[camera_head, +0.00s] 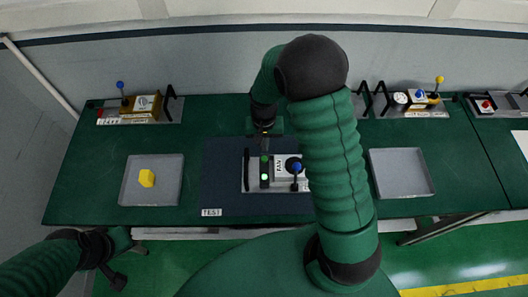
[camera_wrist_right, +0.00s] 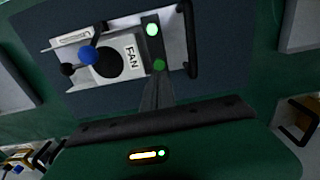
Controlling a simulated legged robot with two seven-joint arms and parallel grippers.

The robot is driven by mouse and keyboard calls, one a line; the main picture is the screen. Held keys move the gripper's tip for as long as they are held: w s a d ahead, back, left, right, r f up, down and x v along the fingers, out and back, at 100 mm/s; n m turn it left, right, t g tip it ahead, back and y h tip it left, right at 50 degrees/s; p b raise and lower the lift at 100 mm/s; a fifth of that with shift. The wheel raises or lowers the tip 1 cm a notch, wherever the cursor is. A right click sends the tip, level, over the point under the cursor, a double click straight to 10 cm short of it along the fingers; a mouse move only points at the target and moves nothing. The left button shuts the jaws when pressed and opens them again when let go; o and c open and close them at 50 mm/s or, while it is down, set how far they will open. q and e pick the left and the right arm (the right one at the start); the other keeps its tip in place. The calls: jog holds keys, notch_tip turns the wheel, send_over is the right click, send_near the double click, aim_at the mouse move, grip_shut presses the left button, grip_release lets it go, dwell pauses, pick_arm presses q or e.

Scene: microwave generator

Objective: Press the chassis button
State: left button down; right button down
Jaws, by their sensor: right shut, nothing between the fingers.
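The chassis, a silver unit with a FAN label (camera_head: 279,168), sits on the dark TEST mat (camera_head: 222,180). It carries a dark strip with two round green spots, one bright (camera_wrist_right: 152,30) and one darker (camera_wrist_right: 159,65). A blue-knobbed lever (camera_head: 296,167) stands on its right in the head view. My right gripper (camera_head: 264,146) is over the strip's far end, shut and empty, pointing down. In the wrist view its fingertips (camera_wrist_right: 157,80) are right beside the darker spot; I cannot tell whether they touch. My left gripper (camera_head: 112,262) hangs at the lower left, its jaws unclear.
Units with levers (camera_head: 140,105) and handles (camera_head: 413,100) line the back of the green table. My right arm hides part of the chassis's right side.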

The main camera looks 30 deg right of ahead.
notch_tip(320, 180, up, 6)
jog(key=shift+w+f+b, duration=0.1)
jog(key=shift+b, duration=0.3)
jog(key=shift+d, duration=0.1)
jog(key=s+a+f+n+t+b, duration=0.2)
jog(key=s+a+f+n+b, duration=0.4)
jog(key=s+a+f+b, duration=0.1)
jog(key=s+a+b, duration=0.1)
jog(key=s+b, duration=0.1)
jog(key=s, duration=0.1)
jog(key=shift+s+f+t+b, duration=0.25)
jog(key=shift+f+t+b, duration=0.05)
